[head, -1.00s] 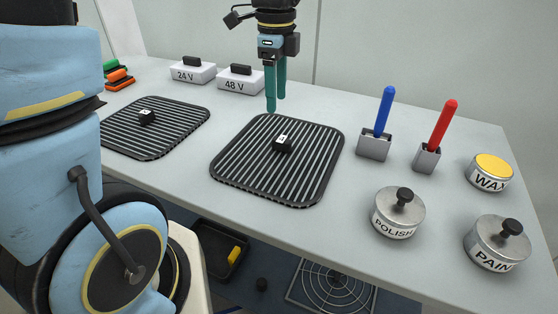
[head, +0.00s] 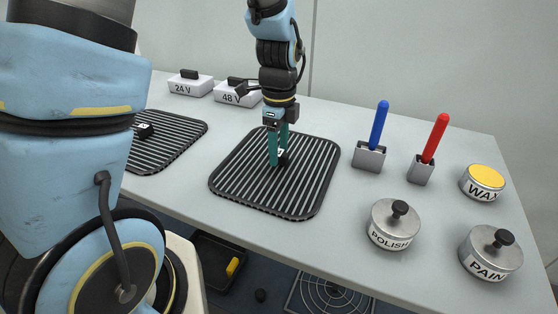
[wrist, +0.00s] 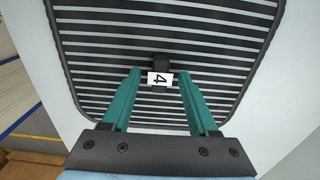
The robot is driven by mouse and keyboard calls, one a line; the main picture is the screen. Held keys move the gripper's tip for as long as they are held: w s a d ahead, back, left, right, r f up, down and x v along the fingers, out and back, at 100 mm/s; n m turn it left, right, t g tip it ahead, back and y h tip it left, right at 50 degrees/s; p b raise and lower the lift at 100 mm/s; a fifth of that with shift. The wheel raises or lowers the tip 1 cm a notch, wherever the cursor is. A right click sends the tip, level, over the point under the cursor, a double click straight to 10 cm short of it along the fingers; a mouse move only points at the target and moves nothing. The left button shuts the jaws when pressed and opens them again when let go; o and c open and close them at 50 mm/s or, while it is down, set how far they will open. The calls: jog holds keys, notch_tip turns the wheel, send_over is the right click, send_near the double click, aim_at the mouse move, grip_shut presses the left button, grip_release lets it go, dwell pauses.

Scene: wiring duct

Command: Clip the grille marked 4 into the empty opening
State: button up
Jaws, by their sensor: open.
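The grille marked 4 (head: 312,180) is a dark, rounded-square slatted panel lying flat on the grey table. In the wrist view the grille (wrist: 105,65) fills most of the picture, with a black knob (wrist: 160,62) at its middle and a white label reading 4 (wrist: 160,79). My gripper (head: 277,163) points down over the middle of this grille. Its green fingers are open, and in the wrist view the gripper (wrist: 160,74) has one finger on each side of the label, with gaps. In the head view the fingers partly hide the knob. I cannot make out the empty opening.
A second slatted grille (head: 165,150) lies left, partly behind my arm. Boxes marked 24 V (head: 188,88) and 48 V (head: 232,98) stand behind. Blue (head: 379,125) and red (head: 436,138) handles in holders, and WAX (head: 484,184), POLISH (head: 393,232) and PAINT (head: 488,262) tins stand right.

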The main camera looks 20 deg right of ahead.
jog(key=shift+f, duration=0.2)
grip_shut()
dwell(0.4)
dwell(0.9)
